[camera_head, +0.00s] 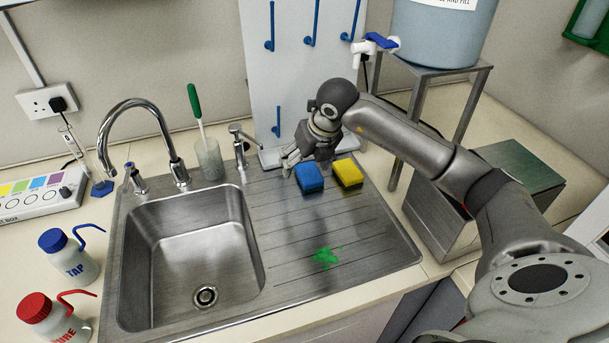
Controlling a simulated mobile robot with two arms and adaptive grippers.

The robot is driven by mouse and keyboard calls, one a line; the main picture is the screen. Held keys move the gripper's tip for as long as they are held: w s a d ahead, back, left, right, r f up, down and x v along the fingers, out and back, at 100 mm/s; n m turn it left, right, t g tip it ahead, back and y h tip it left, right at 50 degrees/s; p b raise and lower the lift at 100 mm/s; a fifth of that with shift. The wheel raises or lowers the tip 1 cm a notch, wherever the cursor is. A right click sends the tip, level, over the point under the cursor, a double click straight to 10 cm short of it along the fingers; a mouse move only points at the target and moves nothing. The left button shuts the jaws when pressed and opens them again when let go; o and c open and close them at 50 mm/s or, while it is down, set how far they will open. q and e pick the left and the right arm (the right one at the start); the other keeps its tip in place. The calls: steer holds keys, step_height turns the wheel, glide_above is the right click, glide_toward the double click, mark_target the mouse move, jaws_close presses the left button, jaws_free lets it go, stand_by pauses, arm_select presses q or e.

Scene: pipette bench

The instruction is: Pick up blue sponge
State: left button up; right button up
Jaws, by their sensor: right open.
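The blue sponge (309,178) lies on the ribbed steel drainboard, to the right of the sink basin. A yellow sponge (347,173) lies close beside it on the right. My right gripper (304,168) is open and hangs just behind and above the blue sponge, with its fingers pointing down to the left. Whether a finger touches the sponge is hard to tell. My right arm comes in from the right. My left gripper is out of the picture.
The sink basin (191,248) has a tap (140,104) behind it. A beaker with a green-handled brush (208,158) stands at the back. A white peg board (307,60) rises behind my gripper. A green stain (326,258) marks the otherwise clear front drainboard. A metal stand (432,110) is at right.

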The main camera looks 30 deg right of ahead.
steer(key=d+h, duration=0.2)
steer(key=d, duration=0.2)
steer(key=p, duration=0.1)
glide_above(311, 174)
steer(key=s, duration=0.2)
steer(key=shift+m+g, duration=0.3)
steer(key=shift+m, duration=0.1)
steer(key=f, duration=0.4)
steer(key=shift+s+a, duration=0.2)
steer(key=p+x, duration=0.1)
steer(key=x, duration=0.2)
steer(key=p+x, duration=0.1)
steer(key=x, duration=0.1)
steer(key=shift+w+a+f+p, duration=0.1)
steer(key=shift+a+f+p, duration=0.05)
steer(key=shift+a+p, duration=0.15)
steer(key=shift+d+f, duration=0.1)
steer(key=shift+f, duration=0.15)
steer(key=shift+r, duration=0.1)
steer(key=c, duration=0.9)
